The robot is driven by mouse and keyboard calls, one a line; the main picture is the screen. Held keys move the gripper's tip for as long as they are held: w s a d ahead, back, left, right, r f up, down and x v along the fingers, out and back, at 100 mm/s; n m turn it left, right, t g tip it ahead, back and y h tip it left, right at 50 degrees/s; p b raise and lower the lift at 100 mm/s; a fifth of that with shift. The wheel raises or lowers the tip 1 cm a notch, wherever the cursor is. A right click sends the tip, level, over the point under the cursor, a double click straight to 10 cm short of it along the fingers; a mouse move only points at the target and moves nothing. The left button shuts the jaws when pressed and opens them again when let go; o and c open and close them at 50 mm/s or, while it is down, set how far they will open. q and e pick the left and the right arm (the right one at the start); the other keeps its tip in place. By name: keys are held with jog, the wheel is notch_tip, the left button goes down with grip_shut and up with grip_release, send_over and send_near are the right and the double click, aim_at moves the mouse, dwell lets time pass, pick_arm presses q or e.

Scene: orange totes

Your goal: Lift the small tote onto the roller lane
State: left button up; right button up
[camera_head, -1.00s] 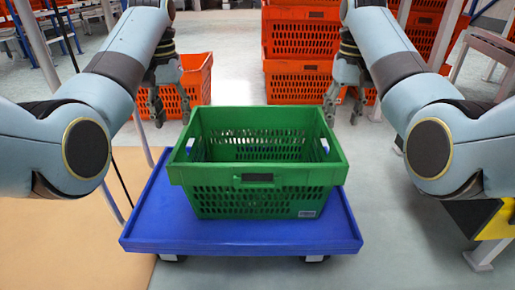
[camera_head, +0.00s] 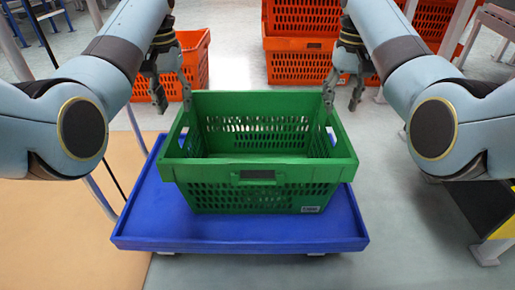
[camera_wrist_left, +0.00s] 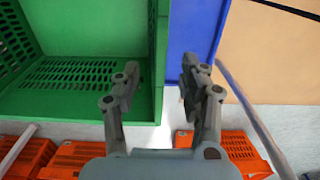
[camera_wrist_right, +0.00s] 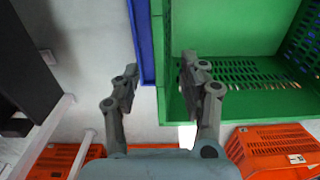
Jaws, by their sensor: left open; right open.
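A green tote (camera_head: 258,197) with slotted walls and an empty inside stands upright on a blue platform (camera_head: 240,234). My left gripper (camera_head: 174,104) is open at the tote's left side wall, near its far end. In the left wrist view its fingers (camera_wrist_left: 157,82) point at the wall's rim (camera_wrist_left: 160,60), one finger on each side of it. My right gripper (camera_head: 343,104) is open at the right side wall. In the right wrist view its fingers (camera_wrist_right: 156,85) also lie either side of the right rim (camera_wrist_right: 165,50). No roller lane can be made out.
Orange totes (camera_head: 300,65) are stacked on the floor behind, with another orange tote (camera_head: 198,65) beside them at the left. A tan panel (camera_head: 60,235) lies left of the platform. Grey metal framing stands at the right.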

aim_at(178, 118)
pick_arm(q)
notch_tip(178, 118, down, 8)
jog(key=shift+r, duration=0.1)
pick_arm(e)
notch_tip(178, 118, down, 8)
jog(key=shift+r, duration=0.1)
pick_arm(q)
grip_shut()
pick_arm(e)
grip_shut()
pick_arm(q)
jog(key=shift+w+r, duration=0.1)
pick_arm(e)
jog(key=shift+w+r, duration=0.1)
